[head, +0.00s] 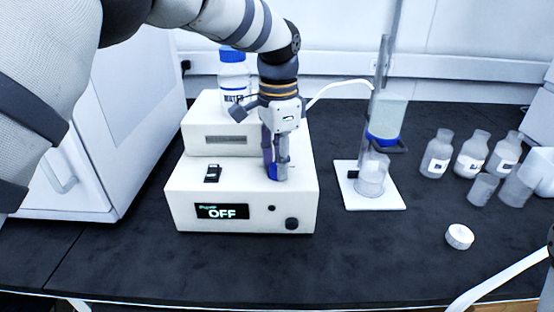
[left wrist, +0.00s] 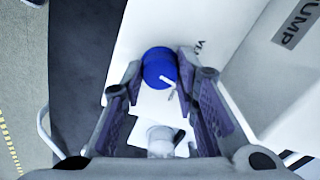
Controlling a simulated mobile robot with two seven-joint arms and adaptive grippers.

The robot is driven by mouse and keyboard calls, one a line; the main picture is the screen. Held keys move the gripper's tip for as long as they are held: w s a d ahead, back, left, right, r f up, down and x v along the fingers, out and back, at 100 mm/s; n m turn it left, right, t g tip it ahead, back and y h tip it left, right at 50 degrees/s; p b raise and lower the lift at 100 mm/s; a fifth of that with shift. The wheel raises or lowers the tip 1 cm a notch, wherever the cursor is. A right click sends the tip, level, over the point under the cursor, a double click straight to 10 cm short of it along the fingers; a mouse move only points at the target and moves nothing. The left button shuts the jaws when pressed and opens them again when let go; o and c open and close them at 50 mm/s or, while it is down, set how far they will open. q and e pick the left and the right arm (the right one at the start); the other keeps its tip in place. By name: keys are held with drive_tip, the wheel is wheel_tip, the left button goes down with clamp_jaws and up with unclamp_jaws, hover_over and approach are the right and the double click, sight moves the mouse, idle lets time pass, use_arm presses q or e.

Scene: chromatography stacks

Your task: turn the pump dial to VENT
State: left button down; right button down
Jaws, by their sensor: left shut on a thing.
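The pump is a white box (head: 190,205) on the dark bench, with a smaller white unit stacked at its back. Its front display (head: 222,212) reads OFF. A blue dial (left wrist: 158,66) with a white pointer line sits on the pump's top face. My left gripper (head: 276,176) points straight down at the right part of that top face. In the left wrist view its fingers (left wrist: 160,72) are on both sides of the dial, shut on it. A printed label beside the dial is mostly hidden by a finger. My right gripper is not in view.
A black switch (head: 212,173) is on the pump's top left, and a black knob (head: 291,224) on its front. A blue-capped bottle (head: 233,72) stands behind. A glass column (head: 388,110) over a beaker (head: 371,178) stands right. Several bottles and a white cap (head: 459,237) are farther right.

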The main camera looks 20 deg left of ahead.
use_arm(q)
drive_tip(key=n, duration=0.5)
drive_tip(key=shift+n, duration=0.3)
drive_tip(key=n, duration=0.5)
drive_tip(key=shift+f+n, duration=0.1)
drive_tip(key=shift+n, duration=0.3)
drive_tip(key=c, duration=1.2)
unclamp_jaws()
drive_tip(key=shift+c, duration=0.2)
wheel_tip(320, 180, up, 12)
